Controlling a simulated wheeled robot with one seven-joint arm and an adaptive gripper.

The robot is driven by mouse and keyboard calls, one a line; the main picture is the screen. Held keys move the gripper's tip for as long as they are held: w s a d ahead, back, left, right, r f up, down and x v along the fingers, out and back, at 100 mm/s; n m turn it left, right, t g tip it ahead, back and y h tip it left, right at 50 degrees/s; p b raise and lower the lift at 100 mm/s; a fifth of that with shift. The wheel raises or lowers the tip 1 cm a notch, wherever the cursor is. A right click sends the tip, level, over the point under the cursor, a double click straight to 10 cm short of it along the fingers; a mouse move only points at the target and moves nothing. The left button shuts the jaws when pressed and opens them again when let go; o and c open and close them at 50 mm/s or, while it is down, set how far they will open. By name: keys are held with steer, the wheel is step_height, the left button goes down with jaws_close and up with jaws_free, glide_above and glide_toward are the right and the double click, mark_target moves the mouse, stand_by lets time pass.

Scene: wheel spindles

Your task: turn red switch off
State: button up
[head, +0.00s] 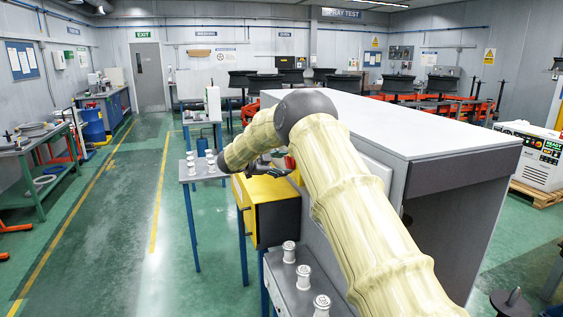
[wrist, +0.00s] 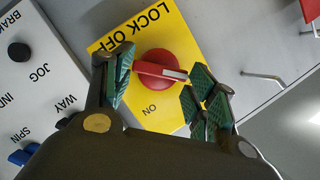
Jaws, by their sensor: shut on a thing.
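The red switch (wrist: 160,68) is a round knob with a raised bar, on a yellow plate (wrist: 112,42) marked LOCK OFF and ON. In the wrist view its bar lies nearly level, with the white-marked end to the right, between the two labels. My gripper (wrist: 160,88) has one green-padded finger at each end of the bar and is shut on it. The left finger meets the bar's left end; the right finger is by the white-marked end. In the head view a small red part (head: 290,162) shows beside my gripper (head: 277,161), and my arm hides most of the panel.
A grey panel (wrist: 30,85) with JOG and other labels, black knobs and a blue knob lies left of the plate. A metal handle (wrist: 264,78) is to the right. In the head view, a large grey cabinet (head: 400,130) stands right of my arm; open floor lies left.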

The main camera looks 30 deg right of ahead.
steer(key=shift+d, duration=0.1)
stand_by(0.3)
steer(key=o, duration=1)
steer(key=shift+s+d, duration=0.1)
steer(key=shift+d, duration=0.05)
steer(key=shift+a, duration=0.25)
steer(key=v, duration=1.1)
steer(key=shift+a+r, duration=0.2)
steer(key=shift+a, duration=0.15)
steer(key=shift+f+n, duration=0.1)
steer(key=shift+n, duration=0.2)
